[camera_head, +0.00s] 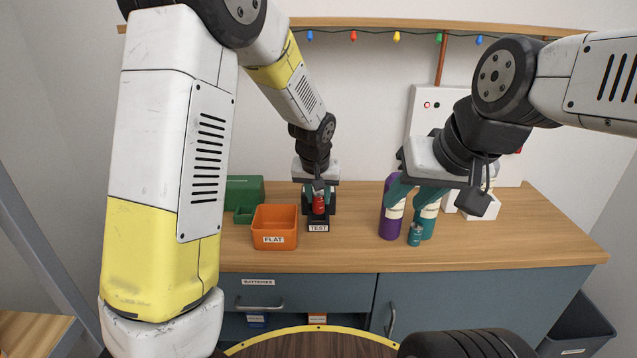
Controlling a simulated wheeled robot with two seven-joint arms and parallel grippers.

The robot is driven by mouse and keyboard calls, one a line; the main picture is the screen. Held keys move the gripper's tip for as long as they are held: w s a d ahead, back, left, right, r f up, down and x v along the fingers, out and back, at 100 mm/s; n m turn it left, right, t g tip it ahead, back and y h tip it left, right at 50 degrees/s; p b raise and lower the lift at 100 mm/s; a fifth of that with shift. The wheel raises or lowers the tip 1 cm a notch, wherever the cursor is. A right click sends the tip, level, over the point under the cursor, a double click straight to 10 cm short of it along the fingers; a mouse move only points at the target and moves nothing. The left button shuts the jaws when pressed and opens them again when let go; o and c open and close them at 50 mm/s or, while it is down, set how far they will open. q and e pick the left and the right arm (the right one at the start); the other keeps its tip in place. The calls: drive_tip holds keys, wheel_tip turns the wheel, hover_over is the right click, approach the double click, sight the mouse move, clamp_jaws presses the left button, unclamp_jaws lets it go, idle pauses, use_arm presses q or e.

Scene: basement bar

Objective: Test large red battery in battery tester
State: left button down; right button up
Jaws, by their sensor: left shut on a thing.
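A red battery (319,205) stands upright at the dark tester (318,228) labelled TEST on the wooden counter. My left gripper (318,190) points down and is shut on the battery's upper part. The battery's lower end is close to or in the tester; I cannot tell whether it is seated. My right gripper (413,195) is open, with its teal fingers spread above the right part of the counter. A purple battery (389,224) and a small teal battery (415,236) stand below it, partly behind the fingers.
An orange bin (274,226) labelled FLAT stands left of the tester. Green containers (244,190) are behind it. A white panel (432,100) is on the wall behind my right arm. The counter (350,256) is bare along its front, above a drawer labelled BATTERIES (290,293).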

sight(316, 205)
use_arm(q)
drive_tip(key=shift+f, duration=2.2)
drive_tip(key=shift+s+f, duration=0.15)
drive_tip(key=shift+s, duration=0.05)
drive_tip(key=c, duration=1)
unclamp_jaws()
drive_tip(key=shift+a+f, duration=0.1)
drive_tip(key=shift+a, duration=0.1)
drive_tip(key=shift+s+r, duration=0.1)
drive_tip(key=shift+r, duration=0.4)
drive_tip(key=v, duration=0.7)
drive_tip(key=shift+d+r, duration=0.3)
drive_tip(key=shift+d, duration=0.1)
